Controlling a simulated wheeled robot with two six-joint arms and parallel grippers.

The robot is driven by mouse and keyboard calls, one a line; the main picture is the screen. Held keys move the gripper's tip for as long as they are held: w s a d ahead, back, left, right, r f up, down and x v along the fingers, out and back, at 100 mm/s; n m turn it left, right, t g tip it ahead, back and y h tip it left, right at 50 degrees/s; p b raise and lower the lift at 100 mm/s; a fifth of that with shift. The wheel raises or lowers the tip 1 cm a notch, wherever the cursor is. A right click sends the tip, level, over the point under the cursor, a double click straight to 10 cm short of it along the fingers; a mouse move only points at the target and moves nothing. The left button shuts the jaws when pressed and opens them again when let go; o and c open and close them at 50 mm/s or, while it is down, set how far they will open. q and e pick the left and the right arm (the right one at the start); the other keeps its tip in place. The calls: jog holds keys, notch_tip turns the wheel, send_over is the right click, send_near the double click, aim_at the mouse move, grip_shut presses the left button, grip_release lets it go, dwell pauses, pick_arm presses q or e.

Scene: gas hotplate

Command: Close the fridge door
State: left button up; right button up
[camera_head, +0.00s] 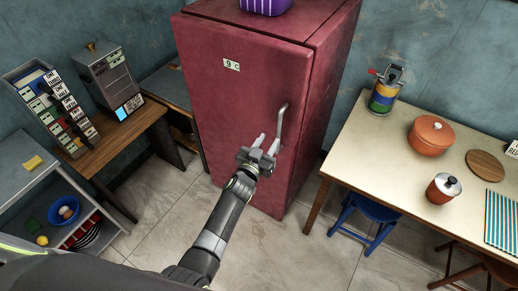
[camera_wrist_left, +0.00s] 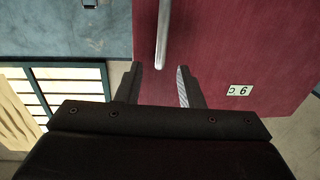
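The dark red fridge (camera_head: 245,90) stands against the back wall in the head view. Its front door looks shut or nearly so; I cannot tell if a narrow gap remains. A metal handle (camera_head: 281,122) is upright on the right side of the door. My left gripper (camera_head: 268,144) is in front of the door, just left of and below the handle, with its fingers apart and empty. In the left wrist view, the handle (camera_wrist_left: 163,38) lies ahead of the open fingers (camera_wrist_left: 158,78), in line with the space between them. My right gripper is not in view.
A pale table (camera_head: 370,140) with a red pot (camera_head: 431,135) and other kitchenware stands to the right, with a blue stool (camera_head: 366,213) under it. A wooden desk (camera_head: 130,145) and a grey shelf (camera_head: 50,190) are on the left. Tiled floor is clear before the fridge.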

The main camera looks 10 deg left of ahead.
pick_arm(q)
jog(key=p+v, duration=0.1)
jog(key=v, duration=0.4)
jog(key=shift+s, duration=0.4)
jog(key=s+a+f+n+g+y+b, duration=0.1)
jog(key=s+a+f+g+b, duration=0.3)
jog(key=f, duration=0.6)
jog(key=s+a+f+g+y+p, duration=0.1)
jog(key=s+a+f+y, duration=0.15)
jog(key=s+f, duration=0.55)
jog(key=s+a+f+n+g+y+b, duration=0.1)
jog(key=s+a+f+g+b, duration=0.2)
jog(key=f, duration=0.8)
jog(key=s+a+f+g+b, duration=0.1)
jog(key=s+a+f+g, duration=0.1)
jog(key=s+f, duration=0.4)
jog(key=s+a+f+n+g, duration=0.1)
jog(key=s+a+f+g, duration=0.2)
jog(key=s, duration=1.3)
jog(key=s+a+f+g+b, duration=0.1)
jog(key=s+a+f+g, duration=0.2)
jog(key=s+f, duration=0.5)
jog(key=s+a+y, duration=0.1)
jog(key=s, duration=0.2)
jog(key=shift+s+a+f+b, duration=0.25)
jog(key=shift+a+f+b, duration=0.1)
jog(key=shift+f, duration=0.05)
